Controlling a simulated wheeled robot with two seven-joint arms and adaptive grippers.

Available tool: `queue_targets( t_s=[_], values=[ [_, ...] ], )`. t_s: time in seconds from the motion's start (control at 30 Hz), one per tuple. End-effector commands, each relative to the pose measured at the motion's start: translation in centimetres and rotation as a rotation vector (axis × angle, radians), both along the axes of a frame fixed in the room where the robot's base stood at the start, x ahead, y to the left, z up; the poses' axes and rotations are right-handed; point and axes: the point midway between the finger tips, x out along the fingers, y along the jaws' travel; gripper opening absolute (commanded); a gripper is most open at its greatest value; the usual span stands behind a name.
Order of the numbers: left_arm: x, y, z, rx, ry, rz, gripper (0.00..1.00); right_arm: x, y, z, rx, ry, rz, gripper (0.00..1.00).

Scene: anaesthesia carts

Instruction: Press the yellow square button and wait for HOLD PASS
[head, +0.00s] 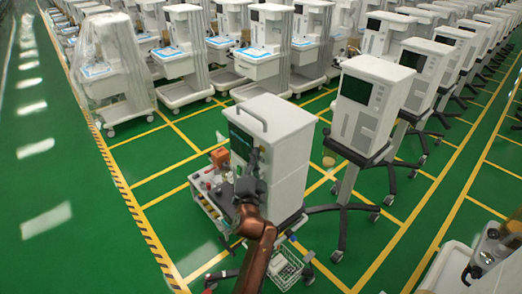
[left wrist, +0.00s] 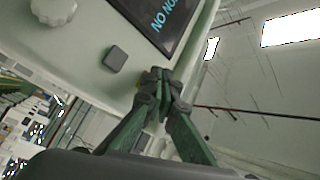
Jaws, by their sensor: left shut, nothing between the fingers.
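The white anaesthesia machine (head: 285,135) stands in the middle of the head view, its dark screen (head: 241,143) facing left. My left gripper (head: 250,165) is in front of that face and hides part of it. In the left wrist view, my left gripper's fingertips (left wrist: 160,84) are shut with nothing between them. They are at the panel edge below the screen (left wrist: 165,18), which shows cyan text partly readable as "NO NO". The yellow button is mostly hidden; only a small yellow sliver shows beside the fingertips. I cannot tell whether they touch it. My right gripper is out of view.
A dark square button (left wrist: 115,58) and a white round knob (left wrist: 53,10) are on the same panel. A low shelf with small items (head: 208,190) and a wire basket (head: 285,268) flank my arm. Another monitor cart (head: 370,105) stands close at right. Green floor is free at left.

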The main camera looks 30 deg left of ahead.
Motion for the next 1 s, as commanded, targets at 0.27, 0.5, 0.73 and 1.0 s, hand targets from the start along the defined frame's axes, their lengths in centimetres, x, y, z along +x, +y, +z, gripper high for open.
queue_targets(
  t_s=[0.27, 0.5, 0.73, 1.0],
  values=[
    [0.06, -0.03, -0.02, 0.000, 0.000, 0.000, 0.00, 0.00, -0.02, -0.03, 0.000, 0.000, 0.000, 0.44],
    [0.31, -0.12, -0.04, 0.000, 0.000, 0.000, 0.00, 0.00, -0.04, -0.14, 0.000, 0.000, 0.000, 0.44],
    [0.56, -0.22, -0.04, 0.000, 0.000, 0.000, 0.00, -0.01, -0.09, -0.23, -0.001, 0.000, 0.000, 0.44],
    [0.86, -0.36, -0.02, 0.000, 0.000, 0.000, 0.00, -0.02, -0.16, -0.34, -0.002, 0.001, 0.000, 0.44]
  ],
)
